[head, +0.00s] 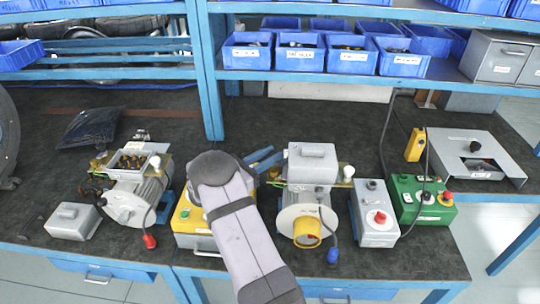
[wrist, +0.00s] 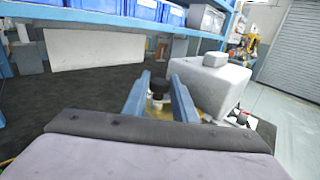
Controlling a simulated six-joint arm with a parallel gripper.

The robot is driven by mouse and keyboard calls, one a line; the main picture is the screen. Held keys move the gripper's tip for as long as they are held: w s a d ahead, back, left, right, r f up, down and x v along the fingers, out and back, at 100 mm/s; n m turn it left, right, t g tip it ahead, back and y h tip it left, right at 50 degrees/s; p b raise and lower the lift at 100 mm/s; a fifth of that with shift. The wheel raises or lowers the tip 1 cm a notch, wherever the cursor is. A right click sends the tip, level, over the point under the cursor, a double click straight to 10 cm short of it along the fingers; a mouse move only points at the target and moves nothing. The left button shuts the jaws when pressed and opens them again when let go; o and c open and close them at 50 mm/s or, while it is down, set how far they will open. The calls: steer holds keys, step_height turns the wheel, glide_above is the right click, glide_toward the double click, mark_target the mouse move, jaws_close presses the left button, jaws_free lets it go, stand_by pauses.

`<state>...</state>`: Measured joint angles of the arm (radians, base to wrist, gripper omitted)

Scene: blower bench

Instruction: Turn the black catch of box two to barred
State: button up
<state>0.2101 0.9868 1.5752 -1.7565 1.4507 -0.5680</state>
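My gripper (head: 264,160) reaches forward over the middle of the bench, left of the grey lidded box on the right motor unit (head: 312,163). In the wrist view its two blue fingers (wrist: 160,84) are apart, with a black knob (wrist: 158,87) on a pale base showing between them. I cannot tell whether they touch it, or whether it is the catch. The grey lidded box stands right of the fingers in the wrist view (wrist: 212,86). No box number is readable, so I cannot tell which is box two. My arm partly hides a yellow box (head: 190,222).
To the right stand a grey box with a red button (head: 376,214) and a green control box (head: 424,200). A left motor unit (head: 130,200) and small grey box (head: 73,221) stand at left. Blue bins (head: 247,52) fill the shelf behind. Cables hang near the boxes.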

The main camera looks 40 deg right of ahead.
steer(key=c, duration=0.5)
steer(key=shift+o, duration=0.2)
steer(key=shift+s+d+f+n+t+y+b, duration=0.15)
steer(key=shift+n+t+b, duration=0.15)
steer(key=shift+n+t, duration=0.45)
steer(key=shift+s+a+r+n+t+y+b, duration=0.1)
steer(key=shift+n+t+y+b, duration=0.25)
steer(key=shift+t, duration=0.7)
steer(key=shift+s+d+f+n+t+b, duration=0.15)
steer(key=shift+n+t+b, duration=0.1)
steer(key=shift+n+t, duration=0.55)
steer(key=shift+s+r+n+t+y+b, duration=0.1)
steer(key=shift+n+t+y+b, duration=0.65)
steer(key=shift+t, duration=0.85)
steer(key=shift+n, duration=0.25)
steer(key=shift+r, duration=0.1)
steer(key=o, duration=1)
